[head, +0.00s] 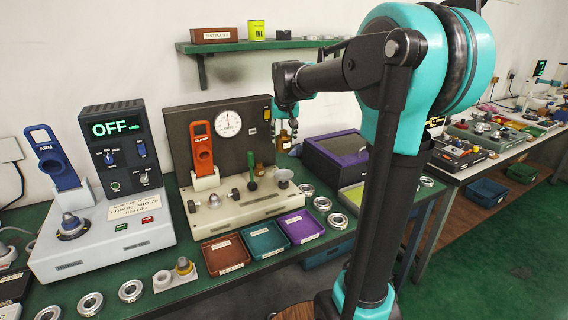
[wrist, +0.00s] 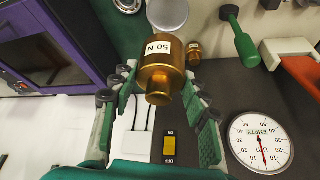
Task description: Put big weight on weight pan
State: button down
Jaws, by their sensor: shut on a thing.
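The big weight (wrist: 165,75) is a brass cylinder with a knob and a "50 N" label. My gripper (wrist: 160,92) is shut on it, with a finger on either side. In the head view my gripper (head: 286,112) is above the tester's right end, with the big weight (head: 284,141) hanging below it. The weight pan (head: 284,174) is a grey disc under the weight. In the wrist view the pan (wrist: 168,10) is partly hidden behind the weight. A gap shows between weight and pan in the head view.
The dial (head: 228,124) is on the dark back panel. A purple-fronted box (head: 336,155) stands to the right. Small trays (head: 300,227) lie in front.

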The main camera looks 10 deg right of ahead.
notch_tip(320, 180, down, 10)
jog(key=shift+f, duration=0.1)
dwell(0.4)
jog(key=shift+f, duration=0.1)
